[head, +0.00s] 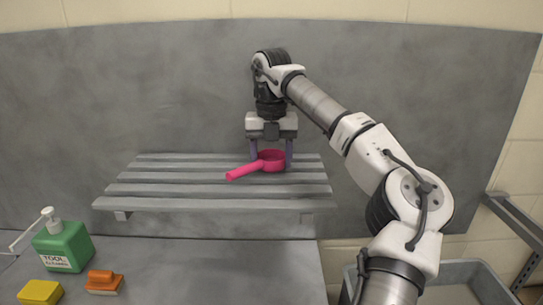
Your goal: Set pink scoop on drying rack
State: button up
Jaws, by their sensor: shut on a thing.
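The pink scoop (241,172) is in the middle of the head view, its handle towards the lower left and its round cup at the right. My gripper (271,161) points down with its two purple fingers on either side of the cup, shut on the scoop. The drying rack (150,189) is a grey slatted shelf at the wall, directly beneath and behind the scoop in the picture. I cannot tell whether the scoop touches the slats or hangs just above them.
A green soap bottle (65,244), a yellow sponge (40,292) and an orange brush (104,281) stand at the lower left of the grey counter (210,275). A grey tub (465,272) is at the lower right. The rack's slats beside the scoop are clear.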

jog(key=shift+f, duration=0.2)
jog(key=o, duration=1)
jog(key=shift+o, duration=0.2)
jog(key=shift+r, duration=0.1)
jog(key=shift+r+b, duration=0.3)
jog(key=shift+r, duration=3.6)
